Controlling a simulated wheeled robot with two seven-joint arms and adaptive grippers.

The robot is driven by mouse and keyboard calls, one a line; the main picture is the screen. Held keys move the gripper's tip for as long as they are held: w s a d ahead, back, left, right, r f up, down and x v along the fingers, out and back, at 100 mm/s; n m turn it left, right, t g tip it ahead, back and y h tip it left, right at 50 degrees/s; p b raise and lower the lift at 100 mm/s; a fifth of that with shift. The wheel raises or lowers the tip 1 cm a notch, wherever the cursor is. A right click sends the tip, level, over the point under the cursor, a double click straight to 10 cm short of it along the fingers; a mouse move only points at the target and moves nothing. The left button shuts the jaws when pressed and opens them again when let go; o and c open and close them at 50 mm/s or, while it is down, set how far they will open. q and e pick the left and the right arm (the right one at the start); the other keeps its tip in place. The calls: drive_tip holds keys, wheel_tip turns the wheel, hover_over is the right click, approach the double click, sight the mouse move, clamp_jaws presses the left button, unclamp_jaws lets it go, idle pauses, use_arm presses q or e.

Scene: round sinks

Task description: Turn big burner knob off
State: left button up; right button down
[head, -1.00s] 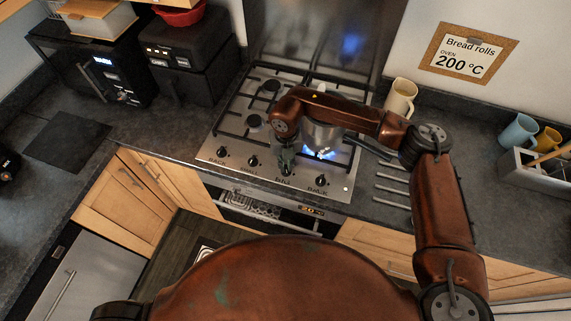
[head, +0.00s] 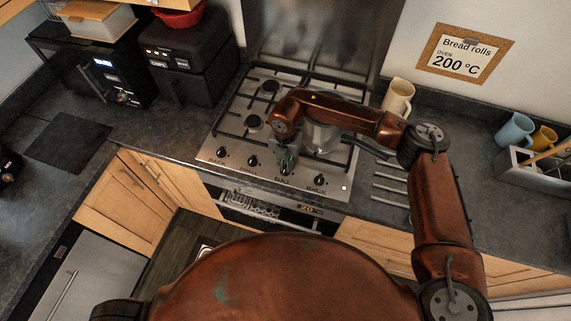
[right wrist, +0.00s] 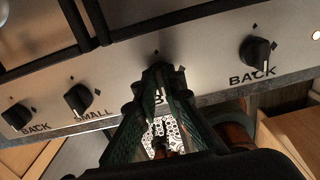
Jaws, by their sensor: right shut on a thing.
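My right gripper (head: 285,161) is at the front panel of the steel stove (head: 232,158), shut on the big burner knob. In the right wrist view the gripper (right wrist: 158,78) has its green fingers closing around that knob, and they hide most of it and part of its label. A metal pot (head: 322,135) sits on the front right burner, partly behind my right arm. No flame shows under the pot. My left gripper is not in view.
Other knobs flank the gripper: the small burner knob (right wrist: 78,98), a left back knob (right wrist: 17,117) and a right back knob (right wrist: 255,53). A cream jug (head: 398,98) stands right of the stove.

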drive_tip(key=c, duration=2)
unclamp_jaws()
wheel_tip(320, 180, up, 12)
